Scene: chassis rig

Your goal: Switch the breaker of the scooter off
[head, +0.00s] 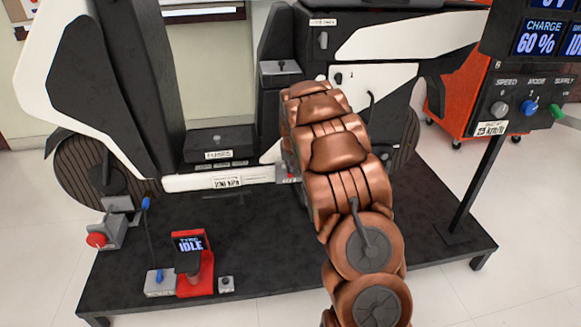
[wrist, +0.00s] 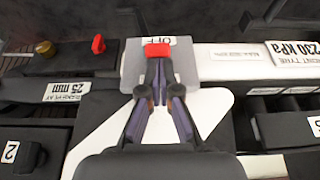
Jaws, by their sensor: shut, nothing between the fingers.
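The breaker is a grey plate (wrist: 131,62) with a red toggle (wrist: 157,50) near the top middle of the wrist view. The toggle partly covers a white label reading OFF (wrist: 172,41). My gripper (wrist: 157,72) is shut and empty, its dark fingertips meeting just below the red toggle. Whether they touch it I cannot tell. In the head view, the scooter (head: 128,140) stands on a black platform. My copper arm covers most of the breaker, and only a small grey and red bit (head: 284,172) shows beside it. The gripper is hidden there.
A red knob (wrist: 98,44) sits left of the breaker in the wrist view. A tyre display (head: 189,244) reading IDLE stands on the platform (head: 262,247) at front left. A control panel (head: 509,105) with several knobs stands at right.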

